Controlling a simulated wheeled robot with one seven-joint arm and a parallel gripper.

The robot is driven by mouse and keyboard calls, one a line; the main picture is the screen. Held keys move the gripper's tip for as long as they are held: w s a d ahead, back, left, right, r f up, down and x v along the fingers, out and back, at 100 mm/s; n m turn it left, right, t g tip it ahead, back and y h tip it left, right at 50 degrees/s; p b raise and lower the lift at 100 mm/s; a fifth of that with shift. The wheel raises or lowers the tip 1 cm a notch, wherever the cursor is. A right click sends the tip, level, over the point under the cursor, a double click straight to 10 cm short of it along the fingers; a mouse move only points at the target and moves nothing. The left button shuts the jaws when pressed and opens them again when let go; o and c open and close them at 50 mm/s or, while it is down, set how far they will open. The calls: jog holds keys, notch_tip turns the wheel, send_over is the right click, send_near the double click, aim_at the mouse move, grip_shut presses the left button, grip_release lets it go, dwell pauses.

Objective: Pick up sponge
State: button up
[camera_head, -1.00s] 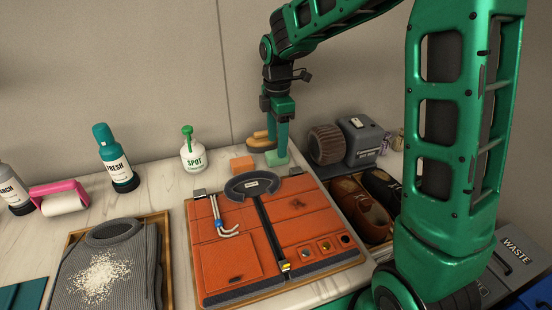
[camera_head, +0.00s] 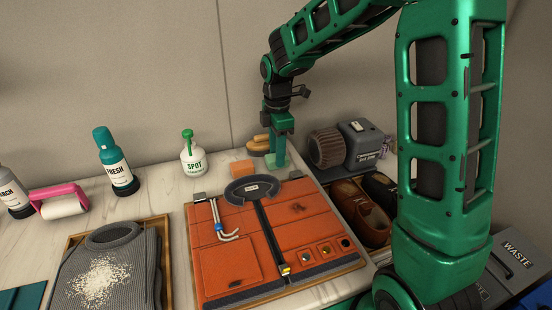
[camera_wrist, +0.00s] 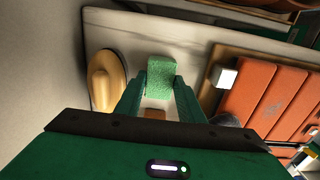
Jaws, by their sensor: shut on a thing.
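The sponge (camera_wrist: 161,78) is a small green, rough-textured block. In the wrist view it sits between the tips of my gripper (camera_wrist: 160,92), which is shut on it. In the head view my gripper (camera_head: 277,155) points down at the back of the counter, behind the orange jacket. There the sponge is hard to tell from the green fingers, and I cannot tell whether it touches the counter.
A wooden brush (camera_head: 260,142) lies close beside my gripper, also seen in the wrist view (camera_wrist: 104,80). An orange block (camera_head: 242,168) and a spot-cleaner bottle (camera_head: 193,160) are left. A grey machine (camera_head: 362,142) and a shoe tray (camera_head: 345,200) are right. The orange jacket (camera_head: 225,262) lies in front.

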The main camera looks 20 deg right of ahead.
jog(key=shift+r, duration=0.1)
jog(key=shift+r, duration=0.55)
jog(key=r, duration=0.1)
jog(key=a+r, duration=0.1)
jog(key=r, duration=0.1)
jog(key=shift+s+r, duration=0.2)
jog(key=s+a+r, duration=0.5)
jog(key=a+r, duration=0.1)
jog(key=a, duration=0.3)
jog(key=shift+s+r, duration=0.15)
jog(key=shift+s, duration=0.15)
